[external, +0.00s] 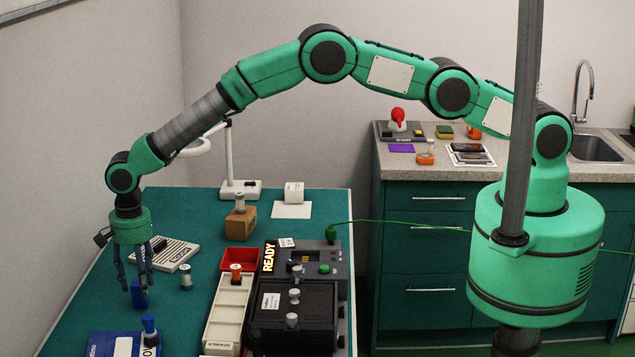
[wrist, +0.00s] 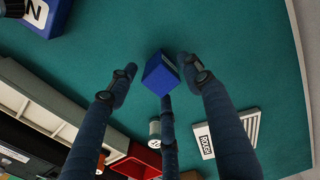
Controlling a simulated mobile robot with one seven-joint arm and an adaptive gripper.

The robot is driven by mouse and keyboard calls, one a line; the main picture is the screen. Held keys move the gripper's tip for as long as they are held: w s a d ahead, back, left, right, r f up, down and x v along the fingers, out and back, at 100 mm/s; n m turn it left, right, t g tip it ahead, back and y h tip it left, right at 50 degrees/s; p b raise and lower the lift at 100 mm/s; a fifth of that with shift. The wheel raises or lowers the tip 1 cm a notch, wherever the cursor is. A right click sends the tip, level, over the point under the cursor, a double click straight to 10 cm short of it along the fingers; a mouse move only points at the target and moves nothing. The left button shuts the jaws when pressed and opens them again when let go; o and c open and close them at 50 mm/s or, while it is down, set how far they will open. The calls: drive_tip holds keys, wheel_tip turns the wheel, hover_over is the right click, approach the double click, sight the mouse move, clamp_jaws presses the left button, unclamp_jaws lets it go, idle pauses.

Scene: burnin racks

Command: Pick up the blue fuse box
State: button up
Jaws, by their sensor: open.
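The small blue fuse box (wrist: 158,74) lies on the green table top, with a light label on one side. In the external view it is a small blue shape (external: 139,297), partly hidden by my fingers. My gripper (external: 136,284) points straight down above it with its fingers apart. In the wrist view my gripper's three dark fingers (wrist: 160,80) spread around the box, two at the sides and one on the near side. I cannot tell whether any finger touches it.
A larger blue case (external: 122,345) with a white label lies near the front edge. A white slatted board (external: 170,254), a metal spool (external: 186,276), a cream tray (external: 228,305), a red bin (external: 236,261) and a black READY unit (external: 300,300) stand nearby. Bare table surrounds the box.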

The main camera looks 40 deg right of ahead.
wheel_tip(320, 180, up, 10)
idle(0.6)
drive_tip(key=shift+d+r, duration=0.1)
drive_tip(key=shift+r, duration=0.05)
idle(0.4)
drive_tip(key=s+d+r+n+y, duration=0.1)
drive_tip(key=n, duration=0.5)
drive_tip(key=d+r+n+t+b, duration=0.1)
drive_tip(key=n, duration=0.5)
drive_tip(key=s+d+r+n+t+y+b, duration=0.1)
drive_tip(key=n, duration=0.5)
drive_tip(key=shift+s+r+n+y, duration=0.15)
drive_tip(key=shift+s+n+y, duration=0.15)
drive_tip(key=shift+n, duration=0.1)
drive_tip(key=x, duration=0.8)
drive_tip(key=shift+f, duration=0.25)
drive_tip(key=shift+w, duration=0.1)
